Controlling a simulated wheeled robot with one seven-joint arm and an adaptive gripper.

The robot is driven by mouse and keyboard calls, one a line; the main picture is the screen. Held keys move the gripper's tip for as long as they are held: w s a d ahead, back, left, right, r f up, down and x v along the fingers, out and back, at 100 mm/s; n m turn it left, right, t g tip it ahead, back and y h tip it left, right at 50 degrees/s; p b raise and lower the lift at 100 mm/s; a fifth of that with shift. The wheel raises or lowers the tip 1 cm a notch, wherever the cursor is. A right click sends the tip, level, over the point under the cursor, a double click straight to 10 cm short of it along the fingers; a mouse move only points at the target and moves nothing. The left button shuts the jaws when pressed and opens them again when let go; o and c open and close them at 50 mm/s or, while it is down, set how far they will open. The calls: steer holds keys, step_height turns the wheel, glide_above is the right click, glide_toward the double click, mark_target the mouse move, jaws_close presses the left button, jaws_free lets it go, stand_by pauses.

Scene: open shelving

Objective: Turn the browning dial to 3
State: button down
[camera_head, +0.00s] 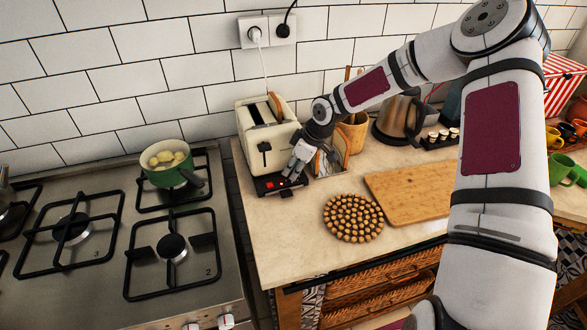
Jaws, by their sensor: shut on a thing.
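A cream toaster (252,140) stands on the worktop against the tiled wall, with a slice of bread showing in its top slot and a black lever (264,147) on its front. My gripper (289,179) points down at the lower right front of the toaster, just above its black base with red marks (266,186). The gripper is shut on the browning dial, which its fingers hide. The dial's setting and numbers cannot be read from here.
A toast rack (337,154) stands close right of the gripper. A round beaded trivet (353,218) and a wooden board (405,195) lie in front. A kettle (397,115) is behind. A green pot (166,173) sits on the hob at left.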

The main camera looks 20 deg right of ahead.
stand_by(0.4)
steer(key=c, duration=1.7)
jaws_free()
